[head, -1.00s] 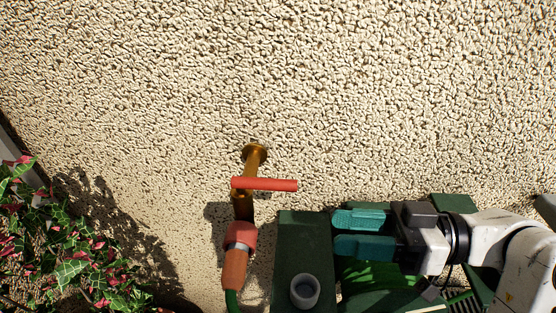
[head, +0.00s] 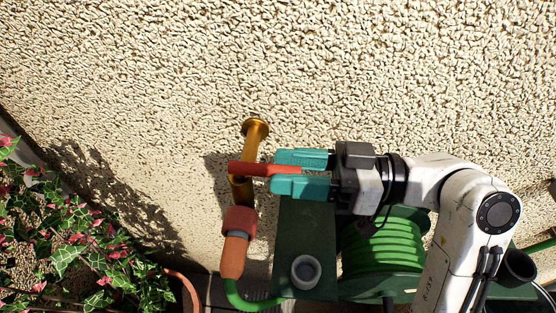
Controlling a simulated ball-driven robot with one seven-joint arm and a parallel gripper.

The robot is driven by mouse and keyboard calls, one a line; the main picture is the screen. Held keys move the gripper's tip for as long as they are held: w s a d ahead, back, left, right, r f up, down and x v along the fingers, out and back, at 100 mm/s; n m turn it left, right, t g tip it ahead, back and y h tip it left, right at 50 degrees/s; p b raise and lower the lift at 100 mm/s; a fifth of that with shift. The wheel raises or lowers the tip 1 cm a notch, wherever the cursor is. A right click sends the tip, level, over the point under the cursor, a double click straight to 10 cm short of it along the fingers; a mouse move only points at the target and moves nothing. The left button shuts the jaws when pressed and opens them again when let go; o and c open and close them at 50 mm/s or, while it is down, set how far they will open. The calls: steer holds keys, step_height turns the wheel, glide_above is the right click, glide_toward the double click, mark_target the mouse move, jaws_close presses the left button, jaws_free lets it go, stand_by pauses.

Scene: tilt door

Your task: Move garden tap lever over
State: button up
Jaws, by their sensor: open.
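The garden tap is brass and comes out of the wall, with its round wall plate (head: 255,127) at the top. Its red lever (head: 248,169) lies about level across the tap, pointing right. My gripper (head: 272,172) has come in from the right. Its two teal fingers are open, one above and one below the lever's right end. The tip of the lever is between the fingers and partly hidden by them. I cannot tell whether the fingers touch it. An orange hose connector (head: 234,252) hangs below the tap spout.
A green hose reel (head: 384,245) with a dark green panel (head: 304,235) stands below my gripper. A leafy plant (head: 70,235) in a terracotta pot is at the lower left. The rough wall (head: 400,70) above is clear.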

mark_target(265, 170)
steer(key=shift+a, duration=1.1)
steer(key=shift+c, duration=0.3)
jaws_close()
